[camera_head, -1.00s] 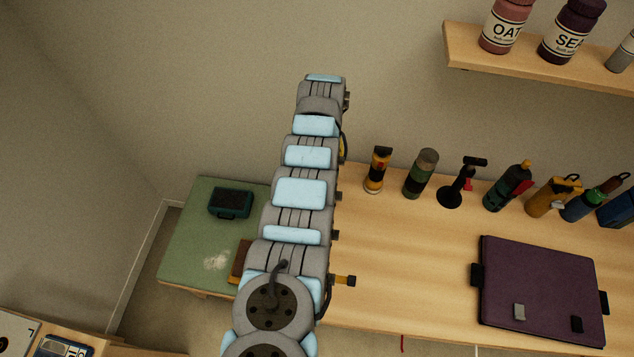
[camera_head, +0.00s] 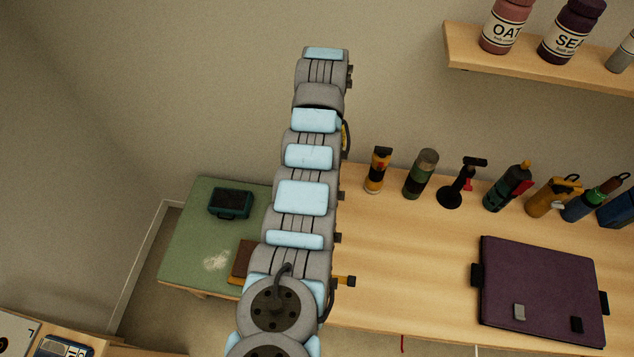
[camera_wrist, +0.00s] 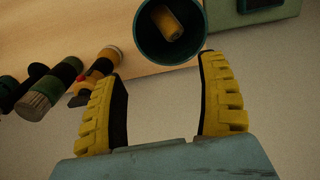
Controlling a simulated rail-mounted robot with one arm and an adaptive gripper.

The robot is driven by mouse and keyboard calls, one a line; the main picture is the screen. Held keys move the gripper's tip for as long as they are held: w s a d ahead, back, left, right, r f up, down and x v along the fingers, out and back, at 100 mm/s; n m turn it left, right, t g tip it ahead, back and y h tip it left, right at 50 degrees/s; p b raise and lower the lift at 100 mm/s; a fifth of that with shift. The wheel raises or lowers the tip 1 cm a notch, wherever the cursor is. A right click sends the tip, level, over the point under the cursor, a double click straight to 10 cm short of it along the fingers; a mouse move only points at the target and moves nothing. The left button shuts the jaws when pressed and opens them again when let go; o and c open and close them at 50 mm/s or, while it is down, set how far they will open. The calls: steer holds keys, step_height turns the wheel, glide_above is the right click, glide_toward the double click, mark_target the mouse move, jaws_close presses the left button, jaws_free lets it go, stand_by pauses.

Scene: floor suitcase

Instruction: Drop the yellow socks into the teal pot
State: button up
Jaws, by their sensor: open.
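The teal pot (camera_wrist: 143,45) is at the top middle of the wrist view, seen into its open mouth. A yellow bundle, which looks like the yellow socks (camera_wrist: 166,20), lies inside it. My gripper (camera_wrist: 162,68) is open, with its yellow-padded fingers wide apart and nothing between them. In the head view my arm hides the pot, the socks and the gripper.
Several bottles and tools, including a yellow and black one (camera_head: 377,170), stand along the back of the wooden table (camera_head: 390,270). A purple case (camera_head: 540,285) lies at right. A green table (camera_head: 190,235) holds a dark teal box (camera_head: 230,202). A shelf (camera_head: 470,55) is at upper right.

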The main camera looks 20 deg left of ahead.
steer(key=shift+r, duration=2.25)
steer(key=shift+f, duration=0.1)
